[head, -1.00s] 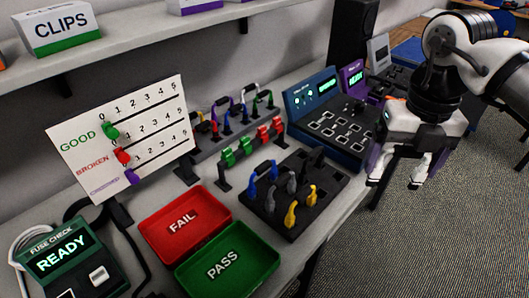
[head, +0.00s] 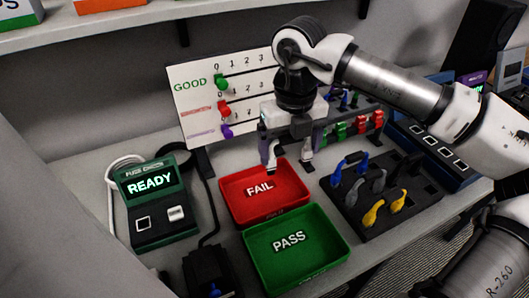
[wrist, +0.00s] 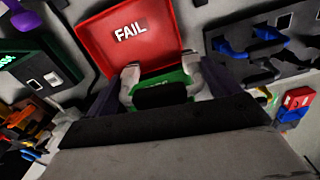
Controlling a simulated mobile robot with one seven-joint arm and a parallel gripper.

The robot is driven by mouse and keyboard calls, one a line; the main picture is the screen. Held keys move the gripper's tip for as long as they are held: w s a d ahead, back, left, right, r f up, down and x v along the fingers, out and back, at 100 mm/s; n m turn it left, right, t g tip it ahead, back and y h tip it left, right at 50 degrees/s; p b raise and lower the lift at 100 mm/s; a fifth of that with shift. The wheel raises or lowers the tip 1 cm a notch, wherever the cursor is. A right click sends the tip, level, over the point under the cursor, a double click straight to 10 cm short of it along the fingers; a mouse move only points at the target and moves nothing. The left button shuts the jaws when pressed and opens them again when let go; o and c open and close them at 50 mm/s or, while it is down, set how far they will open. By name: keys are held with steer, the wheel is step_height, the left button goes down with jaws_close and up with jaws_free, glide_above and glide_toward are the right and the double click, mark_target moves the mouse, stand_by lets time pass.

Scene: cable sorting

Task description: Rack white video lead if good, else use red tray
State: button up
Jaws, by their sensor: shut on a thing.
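My gripper (head: 289,166) hangs over the back right part of the red FAIL tray (head: 236,214). In the wrist view a dark, blunt thing (wrist: 160,95) shows between the pale fingers, which are shut on it. I cannot tell what kind of lead or plug it is. The green PASS tray (head: 300,278) stands in front of the FAIL tray, and both look empty. I cannot pick out a white video lead for certain. The rack (head: 345,125) with green and red clips stands behind, partly hidden by my arm.
A black holder block (head: 420,196) with blue, grey and yellow plugs stands to the right of the trays. The FUSE CHECK box (head: 160,232) reads READY at the left, with cables behind it. A GOOD/BROKEN slider board (head: 192,84) stands at the back.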

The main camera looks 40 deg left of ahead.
steer(key=shift+n, duration=0.7)
steer(key=shift+s+a+f+b, duration=0.5)
steer(key=shift+a+f, duration=0.2)
steer(key=shift+f, duration=0.3)
steer(key=shift+s+a+f+b, duration=0.5)
steer(key=shift+a+f, duration=0.25)
steer(key=shift+f, duration=0.2)
steer(key=shift+s+a+f+b, duration=0.4)
steer(key=shift+s+a+f, duration=0.25)
steer(key=shift+f, duration=0.35)
steer(key=shift+f+b, duration=0.4)
steer(key=shift+b, duration=0.1)
steer(key=shift+b, duration=0.5)
steer(key=shift+f+b, duration=0.85)
steer(key=shift+b, duration=0.6)
steer(key=o, duration=0.9)
steer(key=shift+c, duration=0.2)
